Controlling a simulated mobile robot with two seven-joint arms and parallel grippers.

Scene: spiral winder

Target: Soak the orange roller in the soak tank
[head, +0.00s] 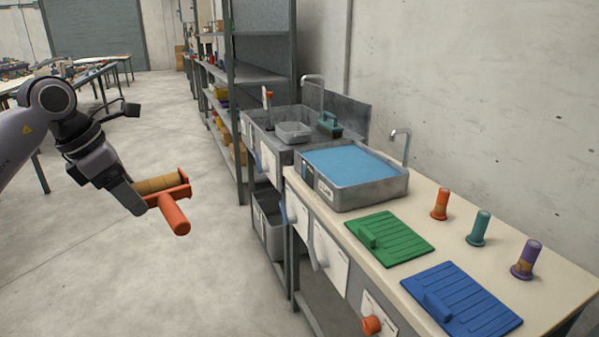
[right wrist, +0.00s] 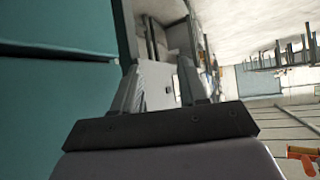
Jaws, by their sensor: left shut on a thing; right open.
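The orange roller (head: 175,216) has an orange frame and handle around a tan, brown-marked roll. My left gripper (head: 140,200) is shut on it and holds it in the air over the floor, left of the counter. The soak tank (head: 360,196), a grey tub filled with blue liquid, stands at the back of the counter, to the right of the roller and apart from it. My right gripper (right wrist: 166,88) shows only in the right wrist view; it is open with nothing between its fingers. Part of the orange roller (right wrist: 302,158) shows at that view's right edge.
A green ridged board (head: 400,236) and a blue one (head: 475,300) lie on the counter (head: 455,205). Orange (head: 440,204), teal (head: 478,228) and purple (head: 527,260) spools stand along its back. A sink (head: 275,125) and shelves (head: 262,75) are beyond.

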